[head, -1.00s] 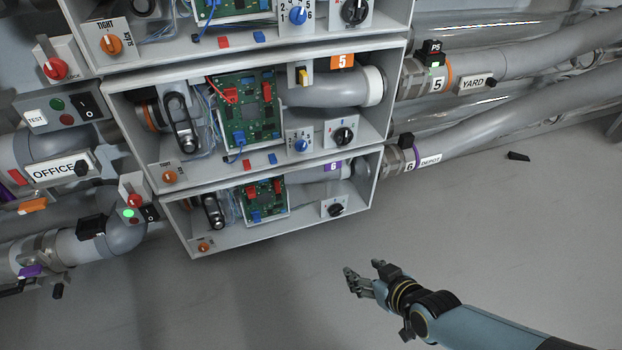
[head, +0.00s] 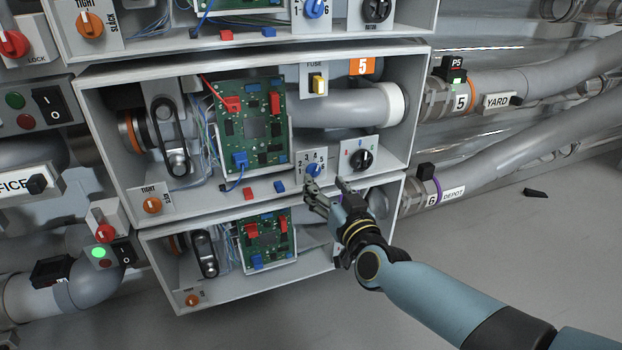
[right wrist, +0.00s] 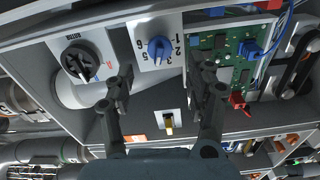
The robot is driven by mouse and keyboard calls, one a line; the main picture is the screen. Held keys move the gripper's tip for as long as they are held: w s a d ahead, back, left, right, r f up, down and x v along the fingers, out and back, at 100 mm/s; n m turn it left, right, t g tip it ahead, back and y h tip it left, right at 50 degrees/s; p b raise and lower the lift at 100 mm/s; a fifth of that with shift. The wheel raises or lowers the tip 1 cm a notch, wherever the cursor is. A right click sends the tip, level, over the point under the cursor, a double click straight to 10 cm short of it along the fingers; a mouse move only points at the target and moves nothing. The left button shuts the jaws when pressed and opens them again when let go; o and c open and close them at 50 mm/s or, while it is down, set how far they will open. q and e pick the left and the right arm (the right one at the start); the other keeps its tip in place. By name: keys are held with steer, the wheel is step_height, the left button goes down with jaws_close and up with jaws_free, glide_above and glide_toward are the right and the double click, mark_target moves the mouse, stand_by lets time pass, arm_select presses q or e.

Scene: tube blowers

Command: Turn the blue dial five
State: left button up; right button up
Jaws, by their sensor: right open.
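The blue dial of box 5 (head: 314,170) sits on a white plate numbered 1 to 6, in the lower right part of the box. Its exact pointer setting is too small to tell. My right gripper (head: 324,184) is open and empty, with its fingertips just in front of and below the dial. In the right wrist view, which looks upside down, the blue dial (right wrist: 159,48) shows beyond the gap between the open fingers (right wrist: 163,76). I cannot tell whether a fingertip touches the plate. My left gripper is out of view.
A black rotor dial (head: 362,160) is close to the right of the blue dial. A green circuit board (head: 250,125) and a grey pipe (head: 345,106) are inside the box. Box 6 lies below, partly behind my right arm. Another blue dial (head: 315,8) is in the box above.

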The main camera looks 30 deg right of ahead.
mark_target(316, 173)
steer(key=b+x, duration=0.1)
steer(key=x, duration=0.4)
steer(key=shift+w+f, duration=0.1)
steer(key=shift+w, duration=0.15)
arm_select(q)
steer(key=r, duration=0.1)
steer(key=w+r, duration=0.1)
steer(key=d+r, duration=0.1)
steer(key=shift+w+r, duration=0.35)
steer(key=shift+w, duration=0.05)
arm_select(e)
jaws_close()
